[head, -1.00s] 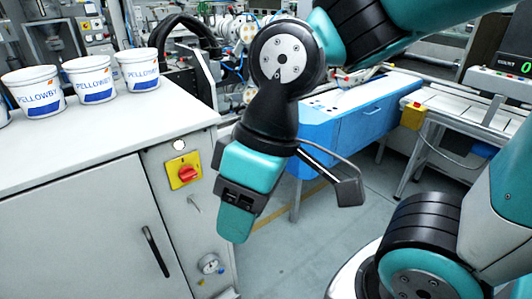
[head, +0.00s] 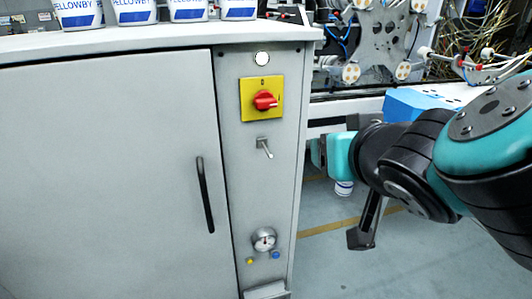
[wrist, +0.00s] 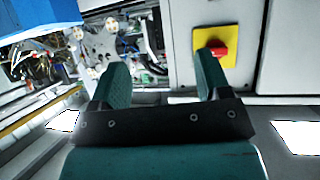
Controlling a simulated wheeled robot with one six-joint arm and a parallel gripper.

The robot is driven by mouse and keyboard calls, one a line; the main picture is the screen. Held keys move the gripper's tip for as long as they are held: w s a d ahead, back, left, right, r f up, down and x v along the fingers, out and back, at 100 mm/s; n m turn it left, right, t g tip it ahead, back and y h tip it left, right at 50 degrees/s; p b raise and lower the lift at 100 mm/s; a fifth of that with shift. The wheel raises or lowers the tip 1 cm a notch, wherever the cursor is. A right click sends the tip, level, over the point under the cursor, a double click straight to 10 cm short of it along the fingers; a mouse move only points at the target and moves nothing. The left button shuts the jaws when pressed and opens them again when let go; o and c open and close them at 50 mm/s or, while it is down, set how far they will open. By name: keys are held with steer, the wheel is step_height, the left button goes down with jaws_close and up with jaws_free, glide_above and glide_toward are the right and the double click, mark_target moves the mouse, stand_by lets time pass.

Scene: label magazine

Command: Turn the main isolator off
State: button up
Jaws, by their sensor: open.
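The main isolator is a red rotary handle (head: 264,101) on a square yellow plate (head: 247,88), set in the narrow grey side panel of a cabinet. A small mark like a 0 is at the top of the plate, and the handle's grip appears to lie roughly sideways. In the wrist view the red handle (wrist: 217,47) shows behind the right finger, which covers part of the yellow plate. My gripper (wrist: 160,75) is open with nothing between its fingers. In the head view my gripper (head: 322,156) is to the right of and lower than the isolator, apart from it.
A metal toggle lever (head: 265,147) sticks out below the isolator. A white round lamp (head: 262,58) is above it, and a gauge (head: 264,239) is low on the panel. The cabinet door has a black handle (head: 204,195). White tubs (head: 135,11) stand on top.

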steer(key=s+a+n+t+y+b, duration=0.2)
steer(key=a+t+y+b, duration=0.2)
steer(key=a+t+b, duration=0.15)
steer(key=p, duration=1.2)
glide_toward(267, 105)
steer(key=shift+g, duration=0.35)
steer(key=x, duration=0.6)
steer(key=r+x, duration=0.1)
steer(key=x, duration=0.2)
steer(key=shift+w, duration=0.2)
steer(key=shift+w+a+f+p, duration=0.2)
steer(key=shift+w+p, duration=0.1)
steer(key=shift+w, duration=0.25)
